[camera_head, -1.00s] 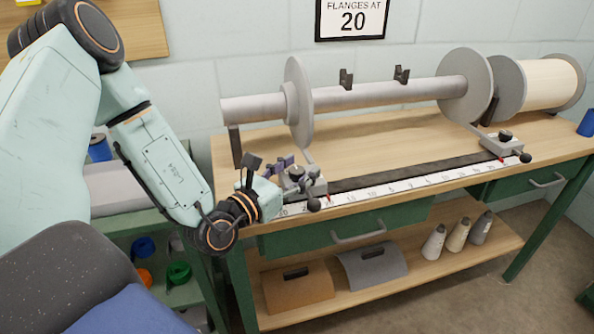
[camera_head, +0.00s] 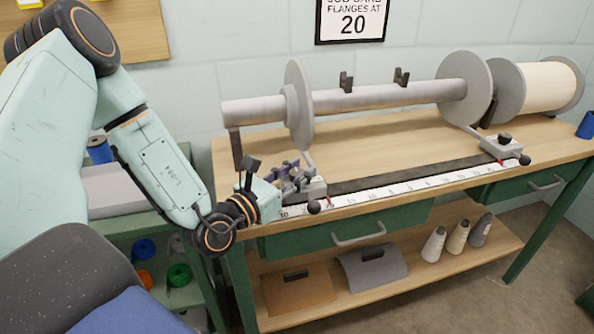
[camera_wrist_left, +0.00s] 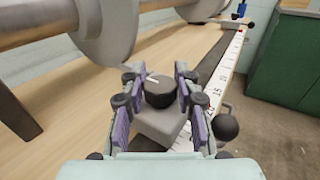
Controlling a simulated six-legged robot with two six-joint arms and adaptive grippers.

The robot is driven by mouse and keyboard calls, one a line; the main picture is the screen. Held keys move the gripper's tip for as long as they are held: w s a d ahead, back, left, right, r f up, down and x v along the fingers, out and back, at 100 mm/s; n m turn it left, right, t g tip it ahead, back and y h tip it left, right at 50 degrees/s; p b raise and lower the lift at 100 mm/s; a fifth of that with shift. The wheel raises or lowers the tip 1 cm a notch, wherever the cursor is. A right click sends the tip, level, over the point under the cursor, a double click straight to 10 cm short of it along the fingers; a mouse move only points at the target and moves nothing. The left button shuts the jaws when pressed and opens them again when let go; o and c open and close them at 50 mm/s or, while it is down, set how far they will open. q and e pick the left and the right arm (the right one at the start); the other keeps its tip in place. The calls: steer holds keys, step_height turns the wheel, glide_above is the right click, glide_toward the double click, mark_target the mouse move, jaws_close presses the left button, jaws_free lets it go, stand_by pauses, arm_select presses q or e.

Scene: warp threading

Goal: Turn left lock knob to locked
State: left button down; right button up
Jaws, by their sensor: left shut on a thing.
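The left lock knob (camera_wrist_left: 160,92) is a dark round knob with a pale line on top, on the grey left carriage block (camera_wrist_left: 157,124). In the wrist view my left gripper (camera_wrist_left: 156,76) has its purple-padded fingers on both sides of the knob, shut on it. The pale line points up and left in that view. In the head view the left gripper (camera_head: 295,172) covers most of the knob, and the carriage block (camera_head: 315,188) shows beside it. A black ball handle (camera_head: 314,207) sticks out at the carriage's front. My right gripper is not in view.
A white scale (camera_head: 400,184) runs along the bench front (camera_head: 375,205). The right carriage (camera_head: 500,148) with its own dark knob stands at the far end. A grey beam with flanges (camera_head: 300,105) lies above and behind the gripper. A wall sign reads 20 (camera_head: 352,22).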

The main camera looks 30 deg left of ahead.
arm_select(q)
steer(key=shift+a+r+m+h+p, duration=0.1)
steer(key=shift+m+h+p, duration=0.55)
steer(key=shift+h, duration=0.25)
steer(key=shift+m+g+h+p, duration=0.5)
steer(key=shift+m+h, duration=0.15)
steer(key=shift+h, duration=0.35)
steer(key=shift+m+g+h, duration=0.5)
steer(key=shift+m+h, duration=0.4)
steer(key=shift+h, duration=0.3)
steer(key=shift+f+m+g+h+b, duration=0.2)
steer(key=shift+m+g+h+b, duration=0.15)
steer(key=shift+m+g+h, duration=0.6)
steer(key=shift+m+g+h+b, duration=0.6)
steer(key=shift+m+g+h, duration=0.05)
steer(key=shift+h, duration=0.5)
steer(key=m+g+h+b, duration=0.3)
steer(key=g+b, duration=0.1)
steer(key=g, duration=0.1)
steer(key=shift+f+m+b, duration=0.1)
steer(key=shift+m+b, duration=0.2)
steer(key=shift+m, duration=0.1)
steer(key=shift+r+m+g+h+b, duration=0.2)
steer(key=shift+m+g+h+b, duration=0.65)
steer(key=shift+g+b, duration=0.6)
